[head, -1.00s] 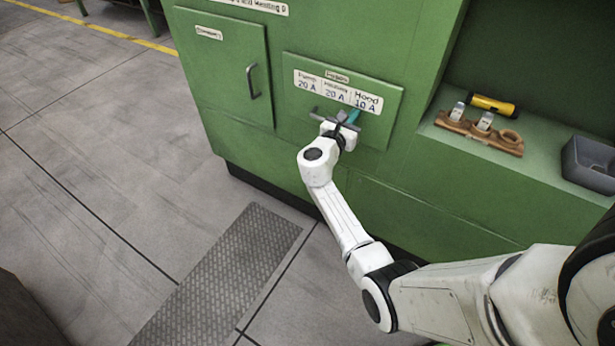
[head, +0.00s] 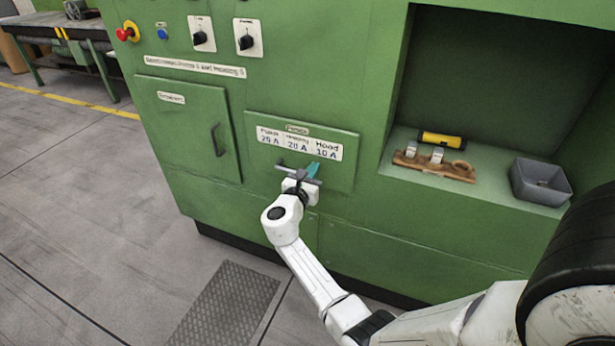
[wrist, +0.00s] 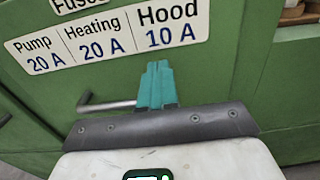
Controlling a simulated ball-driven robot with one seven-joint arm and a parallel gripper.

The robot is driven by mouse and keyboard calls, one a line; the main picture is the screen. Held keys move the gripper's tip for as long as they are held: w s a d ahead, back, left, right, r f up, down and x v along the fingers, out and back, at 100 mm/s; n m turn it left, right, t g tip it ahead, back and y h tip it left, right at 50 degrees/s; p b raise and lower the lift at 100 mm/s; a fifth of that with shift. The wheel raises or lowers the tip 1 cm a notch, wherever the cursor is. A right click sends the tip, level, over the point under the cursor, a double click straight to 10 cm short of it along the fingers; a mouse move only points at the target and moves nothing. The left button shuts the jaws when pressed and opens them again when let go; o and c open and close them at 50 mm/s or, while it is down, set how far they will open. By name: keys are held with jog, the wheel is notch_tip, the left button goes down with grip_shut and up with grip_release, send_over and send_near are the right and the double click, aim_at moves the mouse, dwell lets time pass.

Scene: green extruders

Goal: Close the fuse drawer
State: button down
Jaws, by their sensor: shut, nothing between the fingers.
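The fuse drawer front (head: 265,160) is a green panel on the green cabinet, with a white label strip (head: 300,143) reading Pump 20 A, Heating 20 A and Hood 10 A. In the wrist view the drawer front (wrist: 205,75) fills much of the picture. It looks flush or nearly flush with the cabinet; I cannot tell whether a small gap remains. A grey bar handle (wrist: 105,104) sticks out at its lower part, left of my fingers. My gripper (head: 312,170), with teal fingers shut together and empty, points at the panel below the Hood label. I cannot tell whether the fingertips (wrist: 158,72) touch it.
A cabinet door (head: 188,130) with a dark handle is at the left, below switches and a red knob (head: 128,31). In the recess at the right are a wooden fuse holder (head: 435,167), a yellow-and-black cylinder (head: 442,139) and a grey bin (head: 540,182).

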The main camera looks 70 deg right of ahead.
jog(key=a, duration=1.1)
jog(key=shift+s, duration=0.15)
jog(key=s+a+f+m+g+y+p, duration=0.1)
jog(key=s+a+f+m+y, duration=0.1)
jog(key=s+m, duration=0.2)
jog(key=s+a+f+m+y+p, duration=0.1)
jog(key=s+a+f+m+y, duration=0.1)
jog(key=s+m+y, duration=0.15)
jog(key=s+a+m+y, duration=0.3)
jog(key=a+y, duration=0.1)
jog(key=a, duration=0.3)
jog(key=s+a+f+m+t+y+p, duration=0.1)
jog(key=s+a+m+y, duration=0.3)
jog(key=a, duration=0.3)
jog(key=s+a+f+m+y+p, duration=0.1)
jog(key=s+a+m+y, duration=0.2)
jog(key=a, duration=0.5)
jog(key=shift+s+m+y, duration=0.35)
jog(key=shift+m+y, duration=0.3)
jog(key=shift+f, duration=0.1)
